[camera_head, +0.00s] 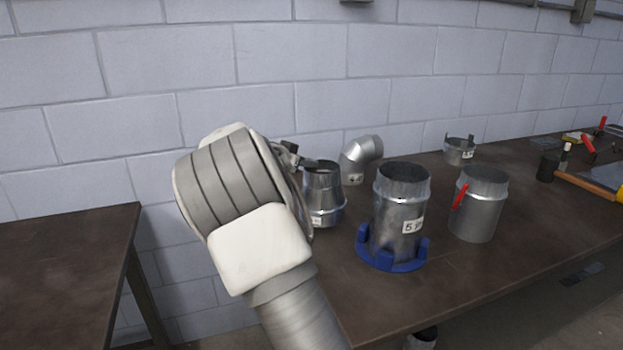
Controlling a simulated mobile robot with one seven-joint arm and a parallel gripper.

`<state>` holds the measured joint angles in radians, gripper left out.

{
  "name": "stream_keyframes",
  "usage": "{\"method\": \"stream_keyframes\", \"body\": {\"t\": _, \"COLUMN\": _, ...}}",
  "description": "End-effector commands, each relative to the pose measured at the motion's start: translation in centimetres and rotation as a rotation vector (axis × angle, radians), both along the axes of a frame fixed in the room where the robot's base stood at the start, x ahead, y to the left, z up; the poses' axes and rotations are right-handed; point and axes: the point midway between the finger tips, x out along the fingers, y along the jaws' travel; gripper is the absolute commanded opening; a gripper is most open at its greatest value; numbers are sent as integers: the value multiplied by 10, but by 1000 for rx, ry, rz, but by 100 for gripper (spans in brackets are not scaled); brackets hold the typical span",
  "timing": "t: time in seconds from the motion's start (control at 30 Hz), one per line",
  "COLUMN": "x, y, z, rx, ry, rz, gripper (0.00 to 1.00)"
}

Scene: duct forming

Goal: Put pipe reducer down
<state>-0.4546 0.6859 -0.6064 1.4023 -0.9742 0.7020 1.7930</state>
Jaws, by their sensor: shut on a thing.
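The pipe reducer (325,200) is a shiny metal piece with a narrower top and a wider lower rim. It is upright at the left end of the brown table (360,312), just right of my arm. My gripper (312,163) is at its top edge and shut on it. My wrist hides most of the gripper and the reducer's left side. I cannot tell whether the reducer's base touches the table.
A metal pipe (400,200) labelled 5 stands in a blue holder (392,264). A metal elbow (360,158) is behind it. A wider pipe (478,208) with a red handle and a small collar (459,151) are to the right. Another table (65,260) is left, across a gap.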

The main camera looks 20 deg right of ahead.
Motion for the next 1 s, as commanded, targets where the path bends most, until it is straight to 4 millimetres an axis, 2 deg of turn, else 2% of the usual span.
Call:
{"method": "stream_keyframes", "body": {"t": 0.03, "x": 0, "y": 0, "z": -11, "rx": -2, "ry": 4, "rz": 0, "gripper": 0}}
{"method": "stream_keyframes", "body": {"t": 0.2, "x": 0, "y": 0, "z": -37, "rx": -2, "ry": 3, "rz": -1, "gripper": 0}}
{"method": "stream_keyframes", "body": {"t": 0.5, "x": 0, "y": 0, "z": -42, "rx": 0, "ry": 0, "rz": 0, "gripper": 0}}
{"method": "stream_keyframes", "body": {"t": 0.53, "x": 0, "y": 0, "z": -43, "rx": 1, "ry": 1, "rz": 0, "gripper": 16}}
{"method": "stream_keyframes", "body": {"t": 0.7, "x": 0, "y": 0, "z": -43, "rx": 1, "ry": 1, "rz": 0, "gripper": 43}}
{"method": "stream_keyframes", "body": {"t": 1.0, "x": -1, "y": 1, "z": -42, "rx": 1, "ry": 0, "rz": 1, "gripper": 43}}
